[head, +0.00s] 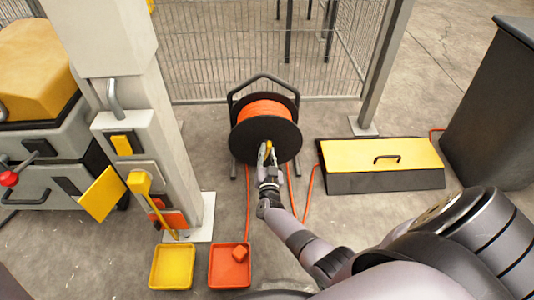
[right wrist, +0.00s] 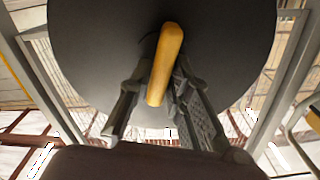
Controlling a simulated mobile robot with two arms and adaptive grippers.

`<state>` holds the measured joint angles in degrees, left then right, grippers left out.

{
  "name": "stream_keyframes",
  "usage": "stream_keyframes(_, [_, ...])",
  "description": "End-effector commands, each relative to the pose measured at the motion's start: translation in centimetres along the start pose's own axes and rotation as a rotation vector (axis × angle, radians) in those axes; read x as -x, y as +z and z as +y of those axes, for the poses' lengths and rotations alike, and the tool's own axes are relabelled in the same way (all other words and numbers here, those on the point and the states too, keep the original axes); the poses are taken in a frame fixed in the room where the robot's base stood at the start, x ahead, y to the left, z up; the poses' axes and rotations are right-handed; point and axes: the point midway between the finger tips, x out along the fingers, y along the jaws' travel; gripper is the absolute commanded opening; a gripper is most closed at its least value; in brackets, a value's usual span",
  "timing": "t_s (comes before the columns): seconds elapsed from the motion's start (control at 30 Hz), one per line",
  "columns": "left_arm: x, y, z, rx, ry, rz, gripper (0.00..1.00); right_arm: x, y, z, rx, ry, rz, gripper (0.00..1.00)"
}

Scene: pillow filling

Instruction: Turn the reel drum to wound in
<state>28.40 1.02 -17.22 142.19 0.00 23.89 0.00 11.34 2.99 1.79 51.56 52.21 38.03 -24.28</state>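The cable reel (head: 265,127) stands on the floor in a dark frame, with a black drum face and orange cable wound behind it. A yellow crank handle (right wrist: 165,62) sticks out from the dark drum face (right wrist: 230,45). My right gripper (head: 267,152) reaches the drum front from below. In the right wrist view, its two fingers (right wrist: 163,75) lie close on both sides of the handle and appear closed on it. The handle's free end points toward the wrist camera. In the head view the fingers mostly cover the handle. My left gripper is not in view.
A yellow-topped box (head: 350,157) lies right of the reel, near a dark cabinet (head: 495,110). A post with yellow levers (head: 140,184) stands left. A yellow tray (head: 155,283) and a red tray (head: 215,281) lie in front. Mesh fencing (head: 250,60) is behind. Orange cable crosses the floor.

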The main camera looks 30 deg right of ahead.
Motion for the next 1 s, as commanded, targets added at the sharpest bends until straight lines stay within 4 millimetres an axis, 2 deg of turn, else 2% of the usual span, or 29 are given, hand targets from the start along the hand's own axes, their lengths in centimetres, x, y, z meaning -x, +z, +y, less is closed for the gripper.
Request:
stream_keyframes(0.23, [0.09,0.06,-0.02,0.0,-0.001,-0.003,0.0,0.01,0.01,0.02,0.0,0.0,0.0,0.0])
stream_keyframes(1.0, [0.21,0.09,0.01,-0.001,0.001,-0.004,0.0,-0.02,0.05,0.17,-0.022,0.001,-0.001,0.0])
